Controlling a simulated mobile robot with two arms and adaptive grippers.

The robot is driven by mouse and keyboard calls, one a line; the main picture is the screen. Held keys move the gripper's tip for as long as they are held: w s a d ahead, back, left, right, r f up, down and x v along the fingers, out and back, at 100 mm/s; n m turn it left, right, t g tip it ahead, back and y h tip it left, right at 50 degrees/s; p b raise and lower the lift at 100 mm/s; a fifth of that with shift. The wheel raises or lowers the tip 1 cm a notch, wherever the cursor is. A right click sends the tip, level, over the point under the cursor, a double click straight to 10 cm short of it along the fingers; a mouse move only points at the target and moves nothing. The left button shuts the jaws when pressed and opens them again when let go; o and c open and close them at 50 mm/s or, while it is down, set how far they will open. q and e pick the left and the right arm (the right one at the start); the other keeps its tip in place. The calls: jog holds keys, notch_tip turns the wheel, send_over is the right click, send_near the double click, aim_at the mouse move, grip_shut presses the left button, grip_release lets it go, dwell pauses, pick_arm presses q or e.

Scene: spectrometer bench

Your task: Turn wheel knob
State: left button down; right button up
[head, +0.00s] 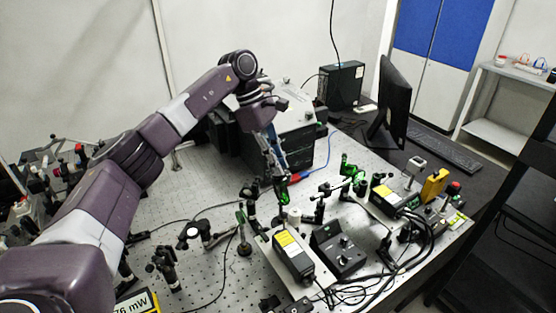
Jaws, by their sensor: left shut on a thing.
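My left arm comes in from the left and reaches over the optical bench (205,268). My left gripper (280,176) points down at a small green-and-black mount (282,191) near the middle of the bench. Its fingers are shut on a small part at the top of this mount, where the wheel knob seems to be. The knob itself is mostly hidden by the fingers and too small to make out clearly. My right gripper is not in view.
A grey and black instrument box (297,120) stands behind the gripper. A yellow-labelled box (293,258), a black control box (338,250) and several green optics crowd the front right. A monitor (391,105) and keyboard (444,150) stand at the back right. Cables cross the bench.

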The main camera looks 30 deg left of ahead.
pick_arm(q)
jog(key=shift+m, duration=0.6)
jog(key=c, duration=1.9)
grip_release()
jog(key=v, duration=1.2)
jog(key=shift+w, duration=0.25)
